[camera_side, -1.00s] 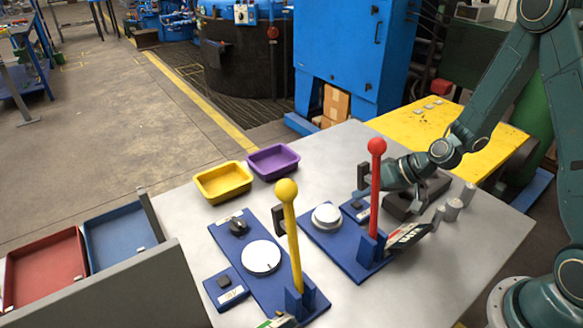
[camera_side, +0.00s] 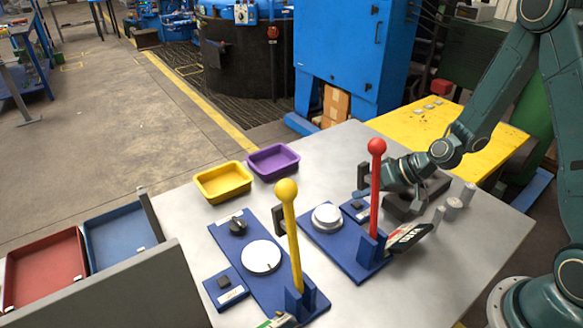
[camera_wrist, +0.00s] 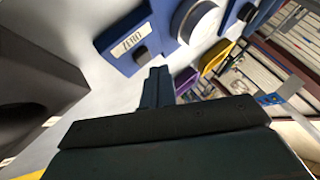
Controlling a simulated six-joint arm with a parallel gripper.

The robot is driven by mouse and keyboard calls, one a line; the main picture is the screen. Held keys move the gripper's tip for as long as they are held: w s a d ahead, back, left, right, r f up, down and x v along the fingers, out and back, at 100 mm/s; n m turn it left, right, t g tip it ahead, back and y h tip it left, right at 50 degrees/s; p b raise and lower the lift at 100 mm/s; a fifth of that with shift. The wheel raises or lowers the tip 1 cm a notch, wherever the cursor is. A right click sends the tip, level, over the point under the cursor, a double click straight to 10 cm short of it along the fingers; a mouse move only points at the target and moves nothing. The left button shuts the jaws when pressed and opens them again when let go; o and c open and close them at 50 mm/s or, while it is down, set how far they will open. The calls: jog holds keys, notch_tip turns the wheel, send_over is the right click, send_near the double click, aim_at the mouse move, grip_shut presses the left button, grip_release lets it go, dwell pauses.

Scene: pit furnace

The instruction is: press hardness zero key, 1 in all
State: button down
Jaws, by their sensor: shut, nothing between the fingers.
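A dark zero key (camera_wrist: 141,54) sits beside a "ZERO" label on a blue base in the wrist view. In the side view this key (camera_side: 356,204) is small, on the blue base of the red-lever station. My gripper (camera_wrist: 156,76) is shut and empty, its fingertips close to the key in the picture; I cannot tell whether they touch it. In the side view my wrist comes in from the right, and the red lever (camera_side: 376,185) partly hides the gripper. A similar dark key (camera_side: 224,281) with a label lies by the yellow-lever station.
The upright red lever stands close to my gripper. A yellow lever (camera_side: 291,235) stands further left. A yellow tray (camera_side: 222,194) and a purple tray (camera_side: 272,173) stand at the back. A dark block (camera_side: 403,208) and several grey cylinders (camera_side: 453,208) are on the right.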

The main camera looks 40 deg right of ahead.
aim_at(361, 205)
jog(key=shift+f, duration=0.8)
dwell(1.0)
jog(key=shift+r, duration=0.1)
dwell(0.3)
jog(key=shift+r, duration=0.7)
jog(key=shift+r, duration=0.15)
jog(key=shift+r, duration=2.35)
jog(key=shift+r, duration=0.1)
